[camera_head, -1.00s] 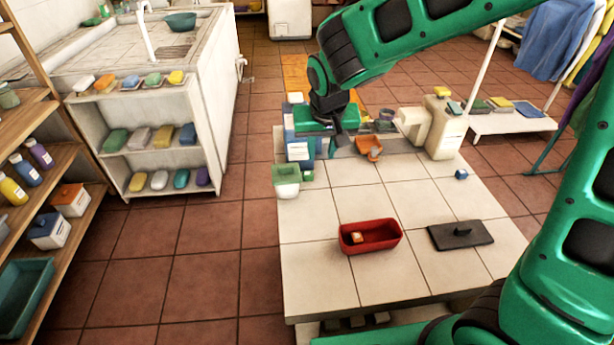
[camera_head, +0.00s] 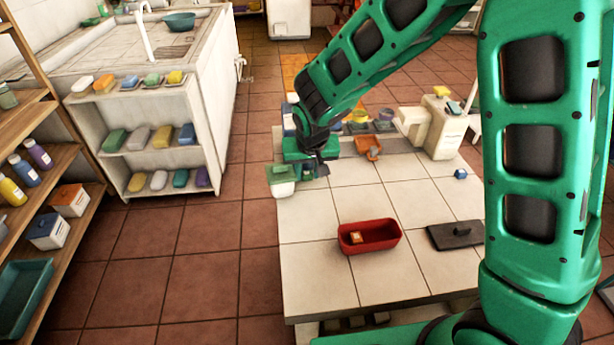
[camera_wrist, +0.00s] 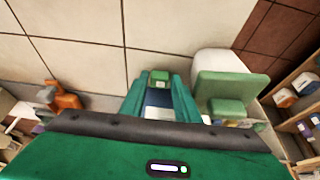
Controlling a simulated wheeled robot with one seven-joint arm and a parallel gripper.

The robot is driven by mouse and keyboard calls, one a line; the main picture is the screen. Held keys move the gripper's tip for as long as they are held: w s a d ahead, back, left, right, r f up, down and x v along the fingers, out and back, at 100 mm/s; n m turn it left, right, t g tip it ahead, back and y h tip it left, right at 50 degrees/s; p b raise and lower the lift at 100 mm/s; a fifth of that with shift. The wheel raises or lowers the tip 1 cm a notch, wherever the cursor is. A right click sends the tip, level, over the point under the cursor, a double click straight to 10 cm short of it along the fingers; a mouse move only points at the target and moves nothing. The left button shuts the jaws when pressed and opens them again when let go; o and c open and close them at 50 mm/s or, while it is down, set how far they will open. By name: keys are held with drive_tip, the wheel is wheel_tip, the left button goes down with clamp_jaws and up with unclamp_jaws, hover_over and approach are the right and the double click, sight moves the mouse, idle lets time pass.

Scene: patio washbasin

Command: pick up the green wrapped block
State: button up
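The green wrapped block (camera_wrist: 159,77) is small and shows in the wrist view between the far ends of my gripper's fingers (camera_wrist: 159,84). The fingers stand apart, one on each side of it; I cannot tell whether they touch it. In the head view my gripper (camera_head: 318,168) points down at the far left corner of the tiled table, next to a small green block (camera_head: 307,172), partly hidden by it. A white container with a green lid (camera_head: 282,174) stands just left; it also shows right of the fingers in the wrist view (camera_wrist: 228,88).
On the tiled table (camera_head: 310,225) are a red tray (camera_head: 350,247) with a small orange item, a dark flat tool (camera_head: 455,236), an orange scoop-like item (camera_head: 368,147) and a small blue block (camera_head: 460,174). A beige dispenser (camera_head: 440,130) stands at the back right. The table's middle is clear.

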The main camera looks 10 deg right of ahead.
drive_tip(key=shift+w+f, duration=0.2)
drive_tip(key=shift+f, duration=0.1)
drive_tip(key=c, duration=0.7)
drive_tip(key=shift+o, duration=0.2)
drive_tip(key=shift+r, duration=0.2)
